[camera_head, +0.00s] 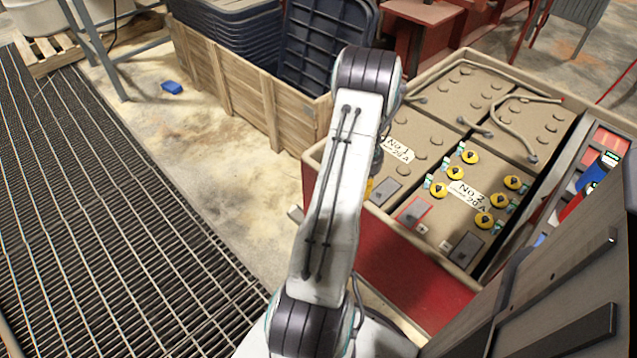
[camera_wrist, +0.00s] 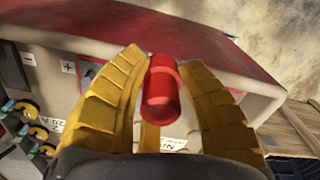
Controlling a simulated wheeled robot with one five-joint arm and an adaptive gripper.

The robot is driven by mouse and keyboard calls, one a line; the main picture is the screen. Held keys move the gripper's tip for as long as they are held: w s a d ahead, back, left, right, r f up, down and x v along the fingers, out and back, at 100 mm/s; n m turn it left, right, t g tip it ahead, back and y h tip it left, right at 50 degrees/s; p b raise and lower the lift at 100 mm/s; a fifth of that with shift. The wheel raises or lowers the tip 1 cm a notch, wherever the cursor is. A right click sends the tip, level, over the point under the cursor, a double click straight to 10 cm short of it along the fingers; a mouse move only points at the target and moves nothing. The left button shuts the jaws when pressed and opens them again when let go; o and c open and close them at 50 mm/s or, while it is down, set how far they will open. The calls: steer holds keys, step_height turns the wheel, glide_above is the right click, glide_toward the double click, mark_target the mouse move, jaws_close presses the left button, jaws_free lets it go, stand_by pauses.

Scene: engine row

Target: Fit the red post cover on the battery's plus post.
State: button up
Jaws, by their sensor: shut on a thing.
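My gripper (camera_wrist: 153,58) has ribbed yellow fingers shut on the red post cover (camera_wrist: 161,95), a small stepped red cylinder, in the wrist view. It holds the cover over the near edge of the battery box. The No 2 battery (camera_head: 457,216) is tan with yellow caps. Its plus mark (camera_wrist: 68,67) and minus mark (camera_wrist: 28,58) show left of the fingers. A dark red-outlined patch (camera_wrist: 89,73) lies beside the plus mark, partly behind the left finger; it also shows in the head view (camera_head: 413,211). My arm hides the cover in the head view.
The No 1 battery (camera_head: 408,130) and others share the red-sided box (camera_head: 398,262). Grey cables (camera_head: 515,140) lie across the rear batteries. A wooden crate (camera_head: 240,90) with dark trays stands left of the box. Bare floor (camera_head: 190,150) lies farther left.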

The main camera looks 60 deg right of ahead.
steer(key=m+b, duration=0.2)
steer(key=b, duration=0.1)
glide_toward(410, 214)
steer(key=w+a+f, duration=0.2)
steer(key=a+f, duration=0.1)
steer(key=shift+w+a+f, duration=0.2)
steer(key=shift+w+a, duration=0.05)
steer(key=shift+a, duration=0.05)
steer(key=shift+s+d+f+n+b, duration=0.2)
steer(key=shift+s+d+b, duration=0.1)
steer(key=shift+s, duration=0.2)
steer(key=shift+s+d+f+n+b, duration=0.15)
steer(key=shift+s+d+n, duration=0.1)
steer(key=shift+s, duration=0.25)
steer(key=shift+s+d+r+n, duration=0.15)
steer(key=shift+d+r+n, duration=0.1)
steer(key=shift+d+n, duration=0.25)
steer(key=shift+s+d+r+n, duration=0.15)
steer(key=shift+d+r+n, duration=0.15)
steer(key=shift+n, duration=0.25)
steer(key=n, duration=0.1)
steer(key=d+n, duration=0.1)
steer(key=shift+d+r+n, duration=0.15)
steer(key=shift+r+n, duration=0.15)
steer(key=shift+r, duration=0.1)
steer(key=shift+r+n, duration=0.15)
steer(key=shift+n, duration=0.45)
steer(key=n, duration=0.3)
steer(key=shift+n, duration=0.8)
steer(key=shift+n, duration=0.5)
